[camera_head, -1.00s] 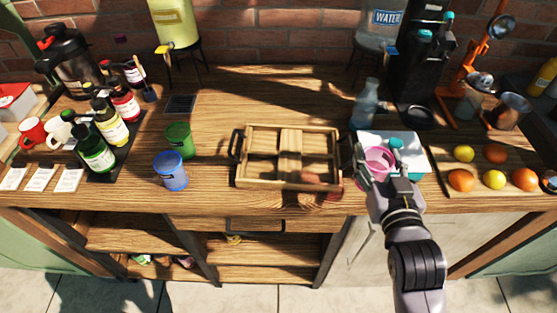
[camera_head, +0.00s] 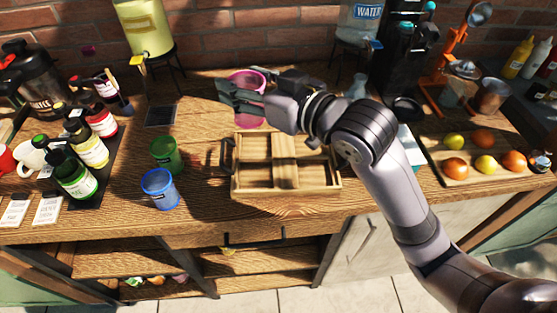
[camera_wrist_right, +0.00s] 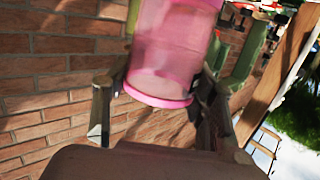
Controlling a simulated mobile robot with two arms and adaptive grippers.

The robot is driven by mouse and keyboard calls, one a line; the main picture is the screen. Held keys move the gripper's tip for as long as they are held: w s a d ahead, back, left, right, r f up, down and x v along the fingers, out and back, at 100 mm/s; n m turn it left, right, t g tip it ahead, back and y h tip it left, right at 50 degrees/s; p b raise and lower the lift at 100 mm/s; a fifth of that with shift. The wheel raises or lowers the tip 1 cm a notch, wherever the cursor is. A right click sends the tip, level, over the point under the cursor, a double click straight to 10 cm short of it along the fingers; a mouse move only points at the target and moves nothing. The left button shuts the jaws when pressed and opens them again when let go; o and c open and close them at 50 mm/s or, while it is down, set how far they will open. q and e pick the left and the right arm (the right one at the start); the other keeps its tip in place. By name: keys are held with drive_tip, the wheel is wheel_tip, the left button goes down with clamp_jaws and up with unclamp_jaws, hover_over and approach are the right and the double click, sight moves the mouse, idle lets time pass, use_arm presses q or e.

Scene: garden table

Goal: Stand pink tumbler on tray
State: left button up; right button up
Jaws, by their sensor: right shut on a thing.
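The pink tumbler (camera_head: 248,80) is in my right gripper (camera_head: 242,98), near the back left of the wooden tray (camera_head: 285,191) in the head view. In the right wrist view the tumbler (camera_wrist_right: 172,45) is between the fingers of the gripper (camera_wrist_right: 158,108), with the brick wall behind it. My right arm crosses over the tray's right end. My left gripper is out of view.
A green tumbler (camera_head: 166,153) and a blue tumbler (camera_head: 160,188) stand left of the tray. Bottles (camera_head: 90,148) stand farther left. A fruit board (camera_head: 455,183) lies at the right. A yellow dispenser (camera_head: 145,25) stands at the back.

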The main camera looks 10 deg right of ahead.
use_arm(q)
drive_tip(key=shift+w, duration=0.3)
use_arm(e)
drive_tip(key=shift+f, duration=9.8)
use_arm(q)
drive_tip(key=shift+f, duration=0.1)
use_arm(e)
drive_tip(key=shift+f, duration=0.1)
drive_tip(key=o, duration=1.4)
drive_tip(key=shift+s, duration=0.1)
drive_tip(key=shift+c, duration=0.2)
use_arm(q)
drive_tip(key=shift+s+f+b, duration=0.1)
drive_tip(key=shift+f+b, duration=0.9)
drive_tip(key=shift+b, duration=0.1)
use_arm(e)
drive_tip(key=v, duration=1.2)
